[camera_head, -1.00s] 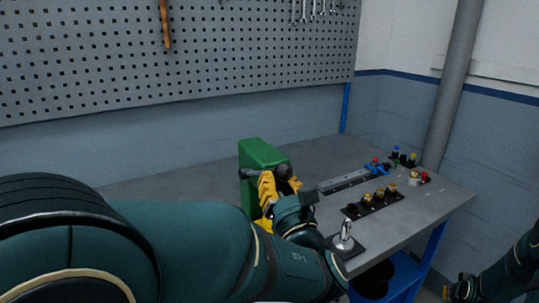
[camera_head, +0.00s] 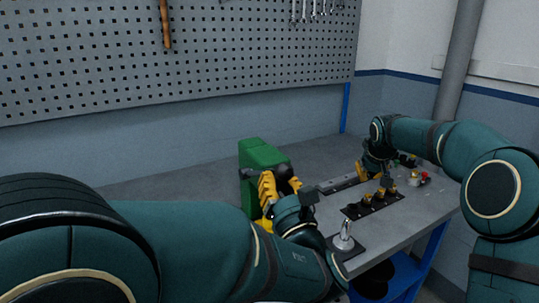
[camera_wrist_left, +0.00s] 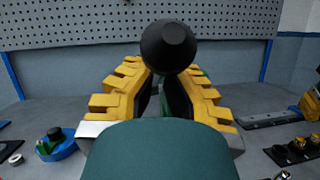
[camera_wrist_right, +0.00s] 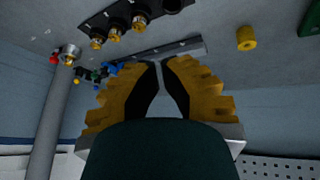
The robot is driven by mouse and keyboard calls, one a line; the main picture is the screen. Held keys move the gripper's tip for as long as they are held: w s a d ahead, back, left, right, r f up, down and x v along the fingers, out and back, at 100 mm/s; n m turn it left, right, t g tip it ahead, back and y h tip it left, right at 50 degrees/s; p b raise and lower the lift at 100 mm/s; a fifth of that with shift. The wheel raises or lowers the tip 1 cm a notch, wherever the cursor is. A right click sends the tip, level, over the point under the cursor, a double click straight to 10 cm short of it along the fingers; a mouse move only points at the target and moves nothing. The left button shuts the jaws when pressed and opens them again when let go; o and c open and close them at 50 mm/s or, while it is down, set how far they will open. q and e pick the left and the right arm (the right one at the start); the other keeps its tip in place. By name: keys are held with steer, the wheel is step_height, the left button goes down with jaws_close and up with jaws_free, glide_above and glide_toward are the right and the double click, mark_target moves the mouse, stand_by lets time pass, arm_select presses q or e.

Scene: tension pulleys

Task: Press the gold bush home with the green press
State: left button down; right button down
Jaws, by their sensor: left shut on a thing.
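The green press (camera_head: 262,154) stands on the bench behind my left gripper (camera_head: 281,190). My left gripper is shut on the press handle, just below its black ball knob, and the knob (camera_wrist_left: 168,46) shows above the fingers in the left wrist view. A short gold cylinder (camera_wrist_right: 246,38), which looks like the gold bush, stands alone on the bench in the right wrist view. I cannot make it out in the head view. My right gripper (camera_wrist_right: 160,62) looks shut, with its tips nearly together and nothing seen between them. In the head view it is over the bench's right part.
A black rack with brass-topped parts (camera_wrist_right: 117,30) lies near my right gripper. A grey rail (camera_head: 340,184) lies behind it. A blue part (camera_wrist_left: 55,146) and small fittings are at the left wrist view's left. A chrome lever (camera_head: 344,236) stands at the front edge.

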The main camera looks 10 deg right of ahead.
steer(key=a+r+n, duration=0.2)
steer(key=a+r, duration=0.6)
steer(key=a, duration=0.2)
steer(key=s+a+r+n+g+y, duration=0.1)
steer(key=s+a+r+n, duration=0.1)
steer(key=s+a+r, duration=0.7)
steer(key=s+a+r+n+g+y, duration=0.1)
steer(key=s+a+r, duration=0.5)
steer(key=a+r, duration=0.6)
steer(key=x, duration=0.4)
steer(key=s+x, duration=0.1)
steer(key=x, duration=0.8)
steer(key=shift+s+a+f, duration=0.2)
steer(key=shift+a, duration=0.1)
steer(key=shift+s+d+f, duration=0.15)
steer(key=shift+f, duration=0.25)
steer(key=shift+s+d+f, duration=0.1)
steer(key=shift+s+f, duration=0.05)
steer(key=shift+f, duration=0.25)
